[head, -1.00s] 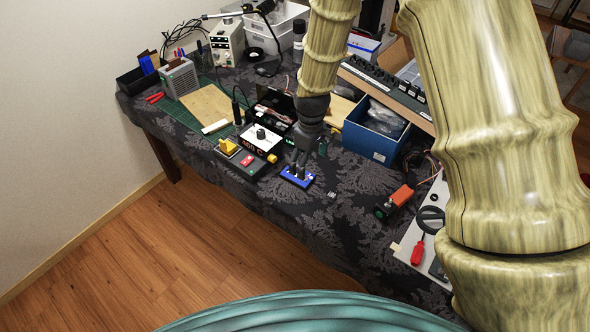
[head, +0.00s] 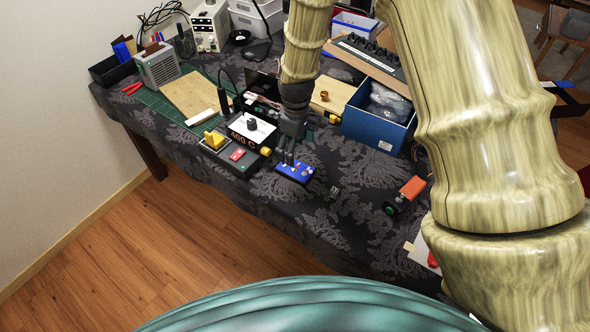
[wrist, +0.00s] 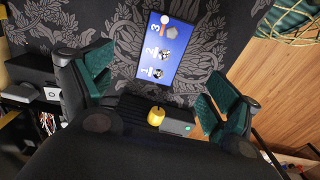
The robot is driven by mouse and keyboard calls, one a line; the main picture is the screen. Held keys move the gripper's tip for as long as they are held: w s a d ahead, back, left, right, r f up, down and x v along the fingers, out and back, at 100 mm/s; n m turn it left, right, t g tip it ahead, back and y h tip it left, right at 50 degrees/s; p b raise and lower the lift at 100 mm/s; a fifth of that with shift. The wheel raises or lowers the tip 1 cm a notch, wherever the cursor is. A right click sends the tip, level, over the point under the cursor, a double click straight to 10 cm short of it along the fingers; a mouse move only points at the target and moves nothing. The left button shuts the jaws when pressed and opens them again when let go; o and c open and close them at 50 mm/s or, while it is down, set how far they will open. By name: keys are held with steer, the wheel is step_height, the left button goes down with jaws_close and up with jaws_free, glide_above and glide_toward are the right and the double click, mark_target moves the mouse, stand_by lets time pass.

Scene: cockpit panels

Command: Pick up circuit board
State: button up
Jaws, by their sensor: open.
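A flat blue board (head: 296,171) with white numbers and small round parts lies on the dark patterned cloth near the table's front edge. It is the likeliest circuit board in view. In the wrist view the blue board (wrist: 168,52) shows 1, 2 and 3 and lies beyond and between the two finger pads. My gripper (head: 285,159) points down just over the board's back left part. In the wrist view my gripper (wrist: 160,88) has its green-padded fingers wide apart with nothing held. I cannot tell the exact height of the fingertips over the board.
A blue bin (head: 378,118) stands behind right. A small metallic piece (head: 335,191) and an orange-handled tool (head: 408,192) lie to the right. Cloth around the board's front is clear.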

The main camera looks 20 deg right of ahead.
mark_target(295, 168)
step_height(295, 168, down, 2)
steer(key=shift+w+f, duration=0.1)
steer(key=shift+f, duration=0.05)
steer(key=shift+s+a+f+p, duration=0.1)
steer(key=shift+f+p, duration=0.5)
steer(key=shift+f, duration=0.65)
steer(key=shift+s+a+f+p, duration=0.1)
steer(key=shift+f+p, duration=0.5)
steer(key=shift+f, duration=1.45)
steer(key=c, duration=1.2)
